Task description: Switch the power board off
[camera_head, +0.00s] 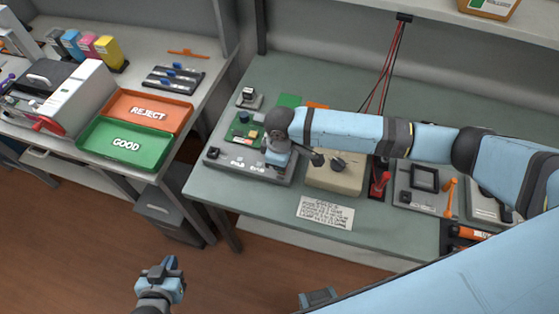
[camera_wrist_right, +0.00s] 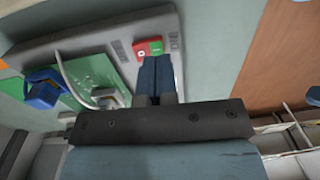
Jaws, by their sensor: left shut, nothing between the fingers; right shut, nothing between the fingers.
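The power board (camera_head: 226,158) is a grey panel with a green circuit board at the left front of the table; its grey panel also shows in the right wrist view (camera_wrist_right: 100,42). My right gripper (camera_head: 277,162) is shut and empty over the panel's right part. My left gripper (camera_head: 164,272) is shut and empty, over the floor.
A beige box with a dark knob (camera_head: 335,178) stands right of the board, under my right arm. A printed card (camera_head: 325,212) lies at the front edge. Red REJECT (camera_head: 150,110) and green GOOD (camera_head: 125,143) trays sit on the left bench. A floor gap separates the benches.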

